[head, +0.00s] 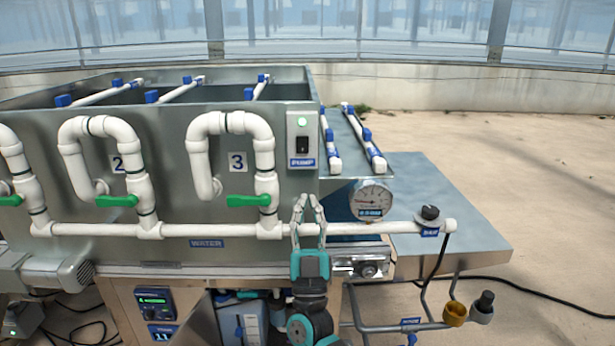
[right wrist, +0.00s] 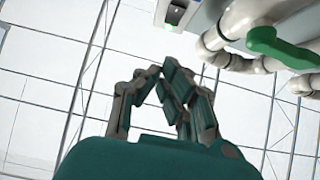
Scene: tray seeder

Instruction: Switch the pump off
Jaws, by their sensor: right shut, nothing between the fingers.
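The pump switch box (head: 302,140) is a grey plate on the right end of the tank's front. It has a lit green lamp (head: 302,121), a black rocker switch (head: 302,145) and a blue PUMP label (head: 302,163). My left gripper is not in view.
A white water pipe (head: 350,228) runs along the tank front. White pipe loops with green valve handles (head: 248,200) stand left of the box. A pressure gauge (head: 371,200) and a black knob (head: 430,212) are to the right. Open floor lies at the far right.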

